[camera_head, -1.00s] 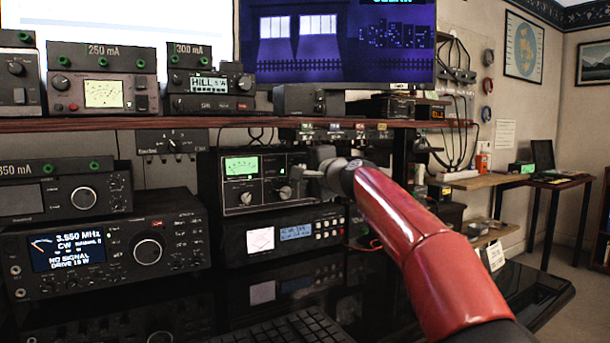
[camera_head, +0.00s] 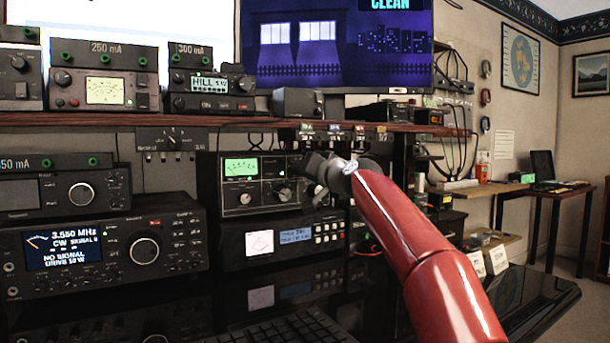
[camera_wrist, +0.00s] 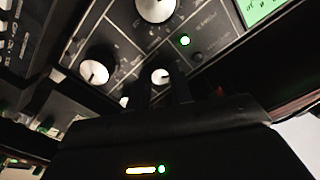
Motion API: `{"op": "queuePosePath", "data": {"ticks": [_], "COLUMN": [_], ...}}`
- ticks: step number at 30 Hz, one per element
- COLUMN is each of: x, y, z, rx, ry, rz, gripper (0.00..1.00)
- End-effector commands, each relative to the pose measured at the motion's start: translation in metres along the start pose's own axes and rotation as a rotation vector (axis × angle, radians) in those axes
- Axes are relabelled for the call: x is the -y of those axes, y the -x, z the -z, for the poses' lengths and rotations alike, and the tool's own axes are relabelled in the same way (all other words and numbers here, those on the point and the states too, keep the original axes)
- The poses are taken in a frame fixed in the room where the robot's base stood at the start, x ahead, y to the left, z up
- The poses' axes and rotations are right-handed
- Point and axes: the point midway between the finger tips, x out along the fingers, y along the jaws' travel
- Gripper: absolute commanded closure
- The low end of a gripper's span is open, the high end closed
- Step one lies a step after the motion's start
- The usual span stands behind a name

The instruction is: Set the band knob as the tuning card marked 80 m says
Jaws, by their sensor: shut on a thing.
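The antenna tuner (camera_head: 232,212), a dark box with a lit green meter, stands on the lower shelf in the head view. It has a large pale knob (camera_head: 285,195) and another pale knob (camera_head: 245,198) on its front. My gripper (camera_head: 312,172) is at the tuner's right front and hides that part of the panel. In the wrist view, my dark fingers (camera_wrist: 166,92) close at a small white knob (camera_wrist: 160,75), apparently the one held; its marking is unreadable. A larger white knob (camera_wrist: 93,72) is to its left. Small cards (camera_head: 335,132) hang under the shelf; I cannot read which says 80 m.
A radio (camera_head: 105,245) reading 3.550 MHz, CW and NO SIGNAL stands left of the tuner. Another unit (camera_head: 282,238) sits just below it. The wooden shelf (camera_head: 100,119) runs above, with meters and a monitor (camera_head: 340,45). Two white cards (camera_head: 497,260) stand at right.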

Motion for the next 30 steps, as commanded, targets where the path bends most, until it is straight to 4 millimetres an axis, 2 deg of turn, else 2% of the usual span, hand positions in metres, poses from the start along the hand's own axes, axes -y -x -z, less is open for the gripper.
{"op": "queuePosePath", "data": {"ticks": [12, 30], "x": [-0.0019, -0.0022], "y": [-0.0011, -0.0014], "z": [-0.0037, -0.0040], "rx": [0.009, 0.010], "ry": [0.225, 0.270], "rz": [0.001, 0.000], "gripper": [1.00, 1.00]}}
